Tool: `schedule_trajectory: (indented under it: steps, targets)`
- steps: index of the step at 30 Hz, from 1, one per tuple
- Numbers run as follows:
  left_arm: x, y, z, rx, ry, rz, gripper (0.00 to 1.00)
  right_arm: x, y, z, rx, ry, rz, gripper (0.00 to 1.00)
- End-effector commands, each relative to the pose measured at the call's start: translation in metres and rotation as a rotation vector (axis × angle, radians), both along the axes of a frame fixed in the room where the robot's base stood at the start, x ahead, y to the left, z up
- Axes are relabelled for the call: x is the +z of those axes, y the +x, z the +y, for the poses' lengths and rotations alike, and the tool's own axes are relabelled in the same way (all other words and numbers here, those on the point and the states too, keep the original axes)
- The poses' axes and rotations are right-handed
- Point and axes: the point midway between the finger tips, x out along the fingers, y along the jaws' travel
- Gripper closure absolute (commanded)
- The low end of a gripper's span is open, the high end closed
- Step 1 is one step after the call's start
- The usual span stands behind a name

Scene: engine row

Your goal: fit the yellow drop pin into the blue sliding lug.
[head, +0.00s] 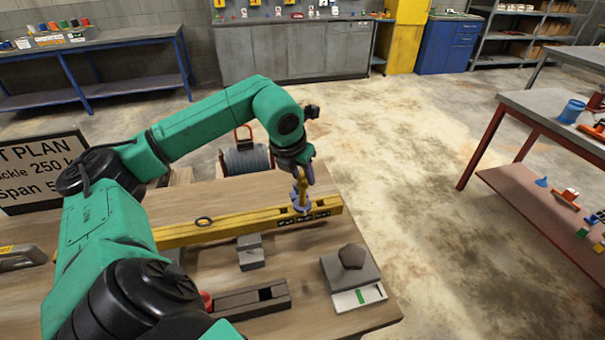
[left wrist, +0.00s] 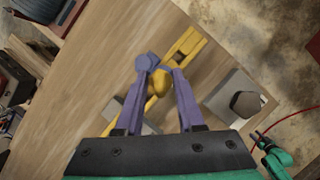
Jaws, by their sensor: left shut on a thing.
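My left gripper (head: 301,178) is shut on the yellow drop pin (head: 301,191) and holds it about upright over the beam. In the left wrist view the pin (left wrist: 160,83) shows between the purple fingertips (left wrist: 163,72). The blue sliding lug (head: 302,207) sits on the yellow beam (head: 235,224) near its right end, right below the pin. In the left wrist view the lug (left wrist: 147,62) shows just beyond the left fingertip. I cannot tell whether the pin's lower end is in the lug's hole.
A dark slotted block (head: 250,300) lies nearer. Bare wooden tabletop (head: 310,265) lies between.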

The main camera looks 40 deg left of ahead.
Motion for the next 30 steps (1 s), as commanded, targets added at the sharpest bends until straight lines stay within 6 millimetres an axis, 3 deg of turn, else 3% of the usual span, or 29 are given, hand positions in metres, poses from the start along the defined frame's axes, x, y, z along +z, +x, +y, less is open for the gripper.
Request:
schedule_trajectory:
  steps: [30]
  targets:
    - [-0.027,0.000,0.000,0.000,0.000,0.000,1.00,-0.025,0.000,-0.002,0.000,-0.003,0.000,0.50]
